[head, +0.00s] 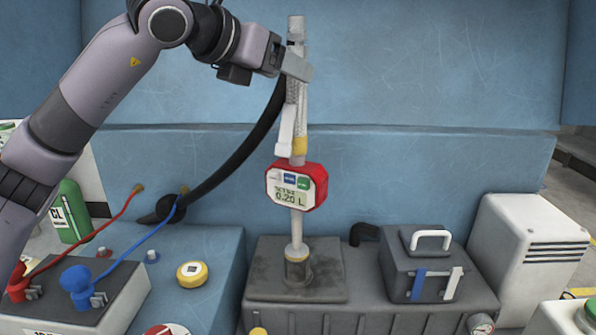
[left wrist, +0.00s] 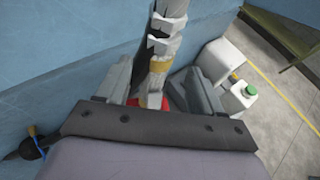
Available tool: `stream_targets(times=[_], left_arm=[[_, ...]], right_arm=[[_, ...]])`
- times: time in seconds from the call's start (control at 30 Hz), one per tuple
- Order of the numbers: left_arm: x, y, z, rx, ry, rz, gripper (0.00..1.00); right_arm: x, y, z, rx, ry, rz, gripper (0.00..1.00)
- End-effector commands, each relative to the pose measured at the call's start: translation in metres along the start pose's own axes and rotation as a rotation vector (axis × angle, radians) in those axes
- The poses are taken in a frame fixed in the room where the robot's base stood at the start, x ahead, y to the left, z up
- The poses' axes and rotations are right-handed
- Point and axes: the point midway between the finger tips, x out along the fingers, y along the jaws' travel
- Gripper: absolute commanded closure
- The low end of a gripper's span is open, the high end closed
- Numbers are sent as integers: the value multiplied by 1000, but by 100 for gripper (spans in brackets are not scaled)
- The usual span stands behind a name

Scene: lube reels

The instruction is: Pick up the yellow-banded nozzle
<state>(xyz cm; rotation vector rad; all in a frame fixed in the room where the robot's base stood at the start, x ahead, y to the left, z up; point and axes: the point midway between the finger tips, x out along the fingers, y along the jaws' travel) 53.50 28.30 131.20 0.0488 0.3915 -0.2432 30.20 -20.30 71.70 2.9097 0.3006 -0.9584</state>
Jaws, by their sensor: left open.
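The yellow-banded nozzle (head: 299,146) stands upright, with a grey grip, a yellow band and a red meter (head: 297,186) reading 0.20 L. Its lower tube goes into a round socket (head: 298,268) on a dark grey block. A black hose runs from its upper part down to the left. My left gripper (head: 296,66) is at the nozzle's upper grip, above the yellow band. In the left wrist view the nozzle (left wrist: 160,68) passes between the two spread fingers of the left gripper (left wrist: 157,85); contact cannot be told. My right gripper is not in view.
A grey toolbox (head: 425,262) with a white handle and a white canister (head: 530,250) stand to the right. Red and blue clamps with cables, a yellow-rimmed round item (head: 192,273) and a green bottle (head: 72,212) are on the left. A blue panel is behind.

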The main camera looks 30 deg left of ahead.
Motion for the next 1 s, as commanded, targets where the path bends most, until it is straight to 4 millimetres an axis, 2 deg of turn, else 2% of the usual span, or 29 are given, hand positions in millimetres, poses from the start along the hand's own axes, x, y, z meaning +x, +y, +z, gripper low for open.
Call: stream_targets(times=[0.13,0.3,0.57,0.7,0.77,1.0], left_arm=[[22,5,6,-1,3,-1,33],[41,4,3,-1,1,-2,33],[44,4,2,0,0,-2,33],[44,4,2,0,0,-2,79],[44,4,2,0,0,-2,98],[44,4,2,-1,0,-3,100]], right_arm=[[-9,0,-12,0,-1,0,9],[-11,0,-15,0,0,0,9],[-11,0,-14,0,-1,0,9],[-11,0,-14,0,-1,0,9],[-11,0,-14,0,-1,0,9],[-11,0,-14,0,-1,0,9]])
